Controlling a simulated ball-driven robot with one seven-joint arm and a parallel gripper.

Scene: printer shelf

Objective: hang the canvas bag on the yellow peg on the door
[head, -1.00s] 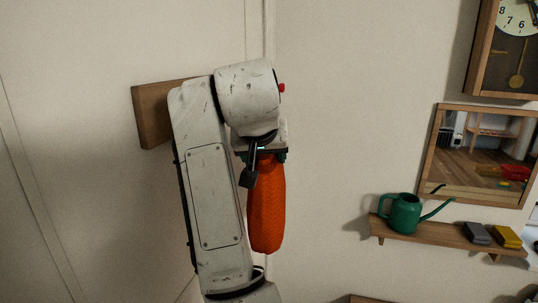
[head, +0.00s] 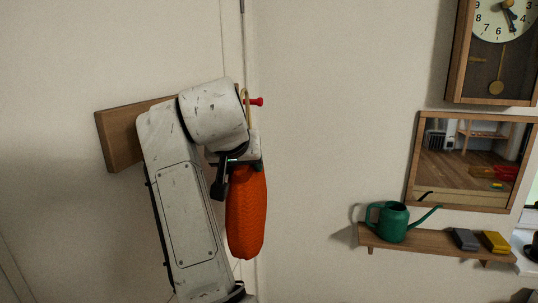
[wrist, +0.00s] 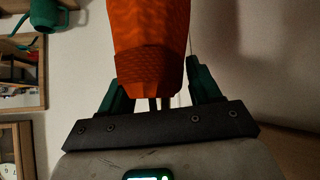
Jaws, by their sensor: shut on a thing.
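The canvas bag (head: 246,212) shows as a long orange shape hanging below my gripper (head: 243,161) in the head view. In the wrist view the orange bag (wrist: 150,40) lies between the teal fingers, with pale cords running down from it between them. My gripper is shut on the bag. A thin beige loop (head: 246,95) rises above the gripper beside my wrist. A wooden peg board (head: 117,143) is fixed to the pale door (head: 60,60), its right part hidden behind my arm. A red peg (head: 257,101) shows just right of my wrist. I see no yellow peg.
On the right wall hang a pendulum clock (head: 457,50), a framed mirror (head: 413,160) and a small shelf (head: 425,243). A green watering can (head: 394,222), a grey block (head: 464,239) and a yellow block (head: 495,242) stand on it. The wall between bag and shelf is bare.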

